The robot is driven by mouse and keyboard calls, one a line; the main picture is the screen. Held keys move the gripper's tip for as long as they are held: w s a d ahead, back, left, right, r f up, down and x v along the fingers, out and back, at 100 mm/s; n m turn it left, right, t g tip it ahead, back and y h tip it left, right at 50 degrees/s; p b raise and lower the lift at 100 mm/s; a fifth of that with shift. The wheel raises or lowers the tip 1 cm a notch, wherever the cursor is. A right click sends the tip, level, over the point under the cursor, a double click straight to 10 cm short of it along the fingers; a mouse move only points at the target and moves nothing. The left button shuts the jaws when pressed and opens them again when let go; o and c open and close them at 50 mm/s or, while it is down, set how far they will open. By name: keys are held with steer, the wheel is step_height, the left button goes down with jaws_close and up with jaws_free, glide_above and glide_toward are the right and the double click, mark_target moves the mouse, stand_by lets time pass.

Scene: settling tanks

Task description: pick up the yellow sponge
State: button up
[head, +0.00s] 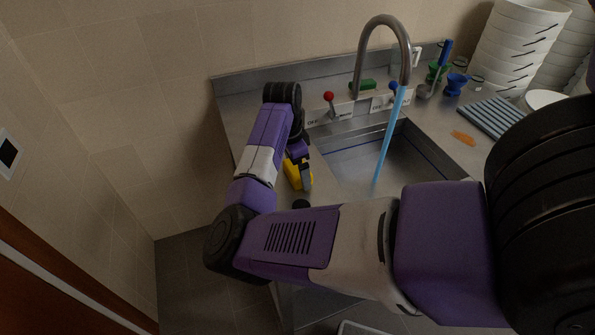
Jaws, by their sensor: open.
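The yellow sponge (292,173) shows as a small yellow patch on the steel counter left of the sink, partly hidden by my gripper. My gripper (305,178) points down at it from the wrist above, with a grey finger in front of the yellow. The jaws are open. I cannot tell whether the fingers touch the sponge or stand around it.
Blue water runs from the curved tap (408,50) into the sink (350,165). A red-knobbed lever (329,97) and a green block (367,85) are behind. White stacked containers (515,45), a ribbed blue-grey mat (492,117) and an orange patch (463,138) are at right.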

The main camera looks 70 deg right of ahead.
mark_target(297, 167)
steer(key=shift+c, duration=0.2)
steer(key=c, duration=1)
steer(key=shift+c, duration=0.2)
step_height(297, 167, up, 20)
steer(key=b, duration=0.2)
steer(key=shift+b, duration=0.3)
steer(key=o, duration=0.6)
steer(key=c, duration=0.4)
steer(key=shift+c, duration=0.2)
